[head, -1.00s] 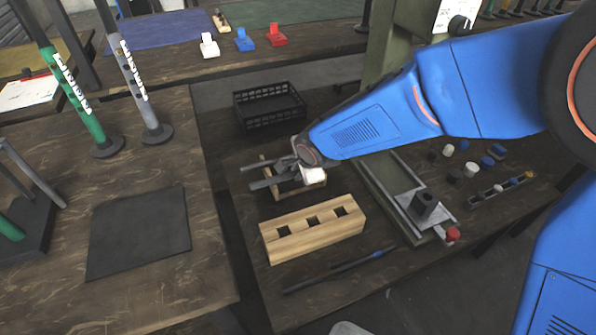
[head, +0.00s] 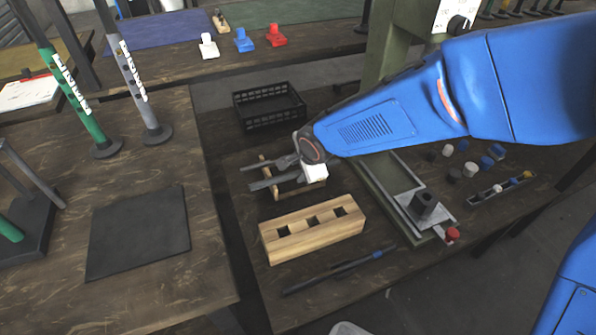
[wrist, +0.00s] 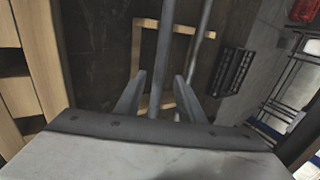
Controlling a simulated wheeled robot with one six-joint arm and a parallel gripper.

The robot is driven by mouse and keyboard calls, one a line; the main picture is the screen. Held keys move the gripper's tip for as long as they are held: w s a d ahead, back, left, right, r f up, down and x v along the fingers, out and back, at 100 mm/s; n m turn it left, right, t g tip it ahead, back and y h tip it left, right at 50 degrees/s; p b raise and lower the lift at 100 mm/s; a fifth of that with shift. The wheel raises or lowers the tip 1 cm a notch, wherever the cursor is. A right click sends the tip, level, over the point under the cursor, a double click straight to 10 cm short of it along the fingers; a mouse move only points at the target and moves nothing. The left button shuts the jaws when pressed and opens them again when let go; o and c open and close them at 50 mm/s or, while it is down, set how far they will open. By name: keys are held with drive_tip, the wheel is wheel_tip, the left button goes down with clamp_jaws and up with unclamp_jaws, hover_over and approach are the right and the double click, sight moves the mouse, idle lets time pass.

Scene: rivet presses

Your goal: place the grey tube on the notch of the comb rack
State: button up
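My gripper (head: 290,172) is low over a light wooden frame (head: 278,203), which also shows in the wrist view (wrist: 138,50). In the wrist view my fingers (wrist: 160,80) are apart, with a long grey bar (wrist: 163,50) running between them. A second grey bar (wrist: 203,40) passes by the right finger. I cannot tell which bar is the grey tube, or whether a finger touches it. A grey labelled tube (head: 129,72) also stands upright in a round foot on the left table. A dark rack (head: 42,232) with grey posts at lower left may be the comb rack; its notch is unclear.
A wooden block with square holes (head: 315,235) stands in front of my gripper, a black crate (head: 270,108) behind. A metal fixture (head: 425,215) is to the right. A green labelled tube (head: 75,85) and a dark mat (head: 138,232) are on the left table.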

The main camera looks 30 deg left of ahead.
drive_tip(key=v, duration=0.9)
drive_tip(key=w+d+r+n+h, duration=0.1)
drive_tip(key=w+d+r, duration=0.15)
drive_tip(key=d, duration=0.75)
drive_tip(key=w+d+r+n+t, duration=0.1)
drive_tip(key=w+d+r, duration=0.15)
drive_tip(key=d, duration=0.85)
drive_tip(key=w+d+r+n+h, duration=0.1)
drive_tip(key=d+r, duration=0.2)
drive_tip(key=d, duration=0.7)
drive_tip(key=s+d+n+h, duration=0.1)
drive_tip(key=s+d+n, duration=0.1)
drive_tip(key=s+d, duration=0.6)
drive_tip(key=s+d+n+h, duration=0.1)
drive_tip(key=s+d+n, duration=0.1)
drive_tip(key=s+d, duration=0.7)
drive_tip(key=d, duration=0.8)
drive_tip(key=shift+n+h, duration=0.3)
drive_tip(key=shift+n, duration=0.1)
